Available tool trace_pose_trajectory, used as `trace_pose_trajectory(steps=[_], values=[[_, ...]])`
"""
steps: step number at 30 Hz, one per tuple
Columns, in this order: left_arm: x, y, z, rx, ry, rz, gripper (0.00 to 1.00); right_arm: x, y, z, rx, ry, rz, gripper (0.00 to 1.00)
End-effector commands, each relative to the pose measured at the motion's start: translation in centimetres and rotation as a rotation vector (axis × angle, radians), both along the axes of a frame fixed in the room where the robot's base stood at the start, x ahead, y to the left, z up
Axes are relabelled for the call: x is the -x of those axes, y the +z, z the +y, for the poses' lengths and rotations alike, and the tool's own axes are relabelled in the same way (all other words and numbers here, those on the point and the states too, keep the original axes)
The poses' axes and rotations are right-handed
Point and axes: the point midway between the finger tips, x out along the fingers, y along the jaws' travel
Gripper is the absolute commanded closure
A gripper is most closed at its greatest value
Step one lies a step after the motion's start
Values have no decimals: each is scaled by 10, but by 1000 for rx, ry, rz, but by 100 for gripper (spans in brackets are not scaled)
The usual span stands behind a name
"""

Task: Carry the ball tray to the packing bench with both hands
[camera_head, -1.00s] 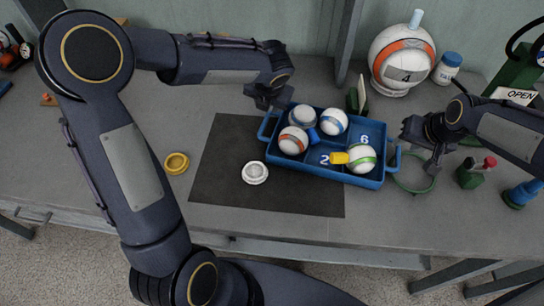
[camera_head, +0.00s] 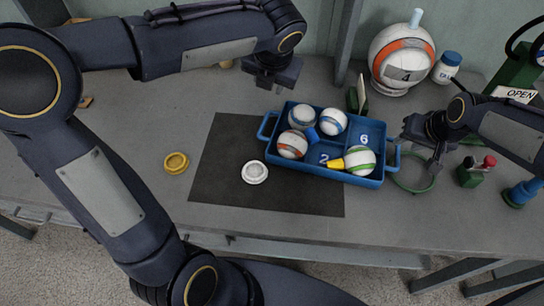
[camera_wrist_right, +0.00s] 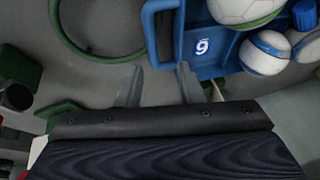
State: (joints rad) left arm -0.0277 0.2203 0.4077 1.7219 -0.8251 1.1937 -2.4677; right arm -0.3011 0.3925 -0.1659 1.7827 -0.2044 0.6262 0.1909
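The blue ball tray (camera_head: 349,179) sits on the bench, partly over a dark mat. It holds several white balls with coloured bands, among them one with green (camera_head: 360,160) and one with orange (camera_head: 292,144). Numbers 2 and 6 show on its floor. Its left handle (camera_head: 264,127) is free. My left gripper (camera_head: 274,88) hangs above and behind the tray's left end, apart from it; its finger gap is unclear. My right gripper (camera_head: 432,168) is beside the tray's right handle (camera_head: 396,160). In the right wrist view its fingers (camera_wrist_right: 158,78) are apart, near the blue handle (camera_wrist_right: 150,28).
A yellow ring (camera_head: 176,163) and a white ring-shaped piece (camera_head: 254,172) lie left of the tray. A large ball marked 4 (camera_head: 402,60) and a white bottle (camera_head: 447,68) stand behind. A green loop (camera_head: 410,183) and a green block with a red knob (camera_head: 475,172) lie right.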

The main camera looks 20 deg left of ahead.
Motion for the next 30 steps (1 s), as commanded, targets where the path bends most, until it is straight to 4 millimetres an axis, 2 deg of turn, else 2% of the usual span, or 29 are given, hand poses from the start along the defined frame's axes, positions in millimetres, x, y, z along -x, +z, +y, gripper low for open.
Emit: trace_pose_trajectory(steps=[12,16,21,30], values=[[0,0,0,0,0,0,66,29,75,-16,-1,0,-5,66],[0,0,0,0,0,0,66,37,93,-20,-1,1,-3,66],[0,0,0,0,0,0,66,42,103,-22,-1,1,-1,66],[0,0,0,0,0,0,66,42,104,-23,0,1,0,66]])
